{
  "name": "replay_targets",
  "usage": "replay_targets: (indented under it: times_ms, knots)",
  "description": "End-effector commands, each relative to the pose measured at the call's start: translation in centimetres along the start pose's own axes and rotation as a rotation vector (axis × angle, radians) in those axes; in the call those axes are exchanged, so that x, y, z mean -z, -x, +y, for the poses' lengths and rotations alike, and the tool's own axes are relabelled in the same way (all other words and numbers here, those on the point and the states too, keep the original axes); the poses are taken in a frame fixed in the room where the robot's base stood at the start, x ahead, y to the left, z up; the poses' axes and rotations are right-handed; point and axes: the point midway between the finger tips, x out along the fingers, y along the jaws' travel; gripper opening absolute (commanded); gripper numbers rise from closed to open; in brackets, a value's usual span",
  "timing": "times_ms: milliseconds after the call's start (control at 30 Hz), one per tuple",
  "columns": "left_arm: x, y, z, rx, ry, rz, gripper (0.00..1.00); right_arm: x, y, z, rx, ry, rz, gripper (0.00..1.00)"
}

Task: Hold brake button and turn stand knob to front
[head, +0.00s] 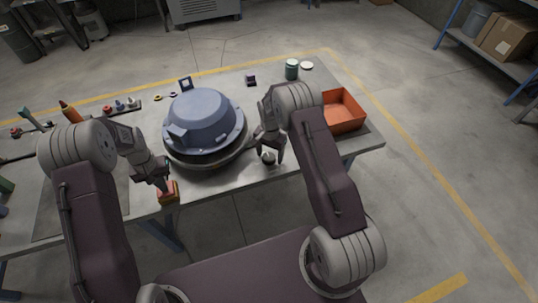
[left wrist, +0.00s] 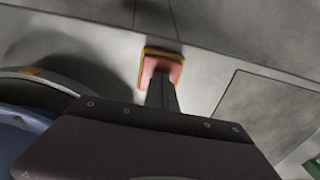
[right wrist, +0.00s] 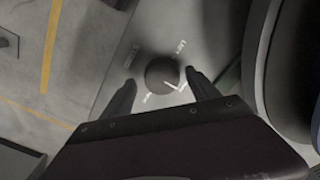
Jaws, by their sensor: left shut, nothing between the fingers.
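The brake button (head: 168,193) is an orange-red block at the table's front edge. In the left wrist view the button (left wrist: 150,68) shows a red top in a yellow-orange housing. My left gripper (head: 164,186) is shut and empty, its tips over the button and seeming to touch it. The stand knob (head: 268,158) is a dark round knob on the table, right of the blue hood (head: 205,115) on its stand. In the right wrist view the knob (right wrist: 162,72) has a white pointer and labels around it. My right gripper (right wrist: 158,85) is open, with one finger on each side of the knob.
An orange bin (head: 345,112) stands at the table's right end. A green can (head: 291,69) and a white lid (head: 307,66) are at the back. Tools lie at the left. The hood stands close beside my right gripper.

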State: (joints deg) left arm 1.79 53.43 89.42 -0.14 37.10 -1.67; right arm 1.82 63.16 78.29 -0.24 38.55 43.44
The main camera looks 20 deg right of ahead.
Motion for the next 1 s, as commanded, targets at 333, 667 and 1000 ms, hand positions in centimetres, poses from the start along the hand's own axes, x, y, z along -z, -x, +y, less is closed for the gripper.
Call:
replay_targets:
  times_ms: [333,667,1000]
  knots:
    - [-0.1,-0.2,0.1,-0.001,0.0,-0.003,0.0,-0.1,0.4,-0.2,0.003,0.001,0.0,0.71]
    - [-0.1,-0.2,0.1,-0.002,0.0,-0.003,0.0,-0.1,8.2,-0.1,0.006,0.001,0.004,0.71]
    - [-0.1,-0.2,0.2,-0.002,0.0,-0.004,0.0,-0.2,12.1,0.1,0.002,0.0,0.0,0.71]
